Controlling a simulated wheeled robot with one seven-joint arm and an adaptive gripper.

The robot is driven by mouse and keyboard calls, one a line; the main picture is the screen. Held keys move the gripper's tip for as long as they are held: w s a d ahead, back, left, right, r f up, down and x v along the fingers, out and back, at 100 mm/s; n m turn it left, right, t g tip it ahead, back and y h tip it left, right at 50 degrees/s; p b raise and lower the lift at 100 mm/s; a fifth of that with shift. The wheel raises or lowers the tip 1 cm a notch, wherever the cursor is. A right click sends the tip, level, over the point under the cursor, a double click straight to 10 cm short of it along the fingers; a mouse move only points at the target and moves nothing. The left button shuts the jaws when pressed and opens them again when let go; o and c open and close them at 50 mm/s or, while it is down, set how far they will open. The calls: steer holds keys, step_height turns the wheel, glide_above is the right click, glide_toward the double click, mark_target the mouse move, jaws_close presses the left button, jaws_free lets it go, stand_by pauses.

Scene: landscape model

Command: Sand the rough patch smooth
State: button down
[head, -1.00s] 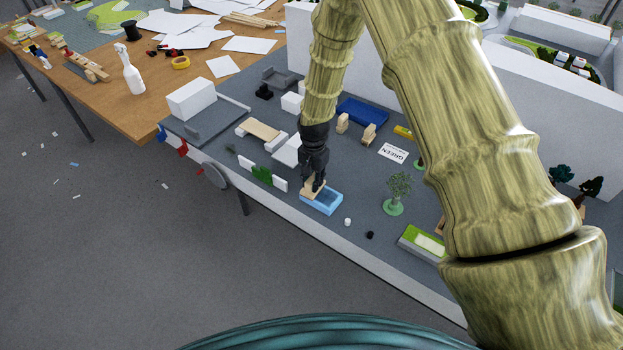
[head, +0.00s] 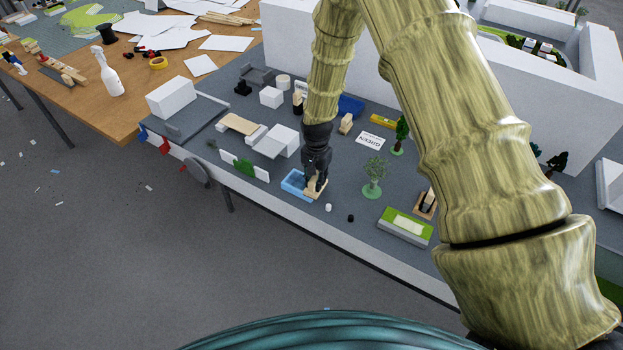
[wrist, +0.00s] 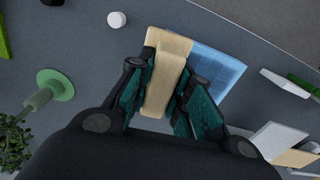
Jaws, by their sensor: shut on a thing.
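My gripper (head: 317,184) is shut on a pale wooden block (wrist: 163,82), which has a narrow raised grip and a flat wider base. In the head view the wooden block (head: 315,191) is low over the table, at the right side of a light blue tray (head: 295,186). In the wrist view its base covers part of the blue tray (wrist: 222,72); I cannot tell whether they touch. A green-topped slab (head: 405,238) with a pale patch (head: 409,225) lies to the right near the front edge; whether this is the rough patch I cannot tell.
A small white cylinder (head: 328,207) and a black one (head: 351,218) stand between the block and the slab. A model tree (head: 374,175) stands behind them. A white panel with a green shape (head: 244,167) is left of the tray. White walls rise at the back.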

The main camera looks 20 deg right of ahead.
step_height(320, 180, up, 4)
steer(key=shift+r+p, duration=0.1)
steer(key=shift+p, duration=0.85)
steer(key=shift+r+p, duration=1.05)
steer(key=shift+r, duration=1)
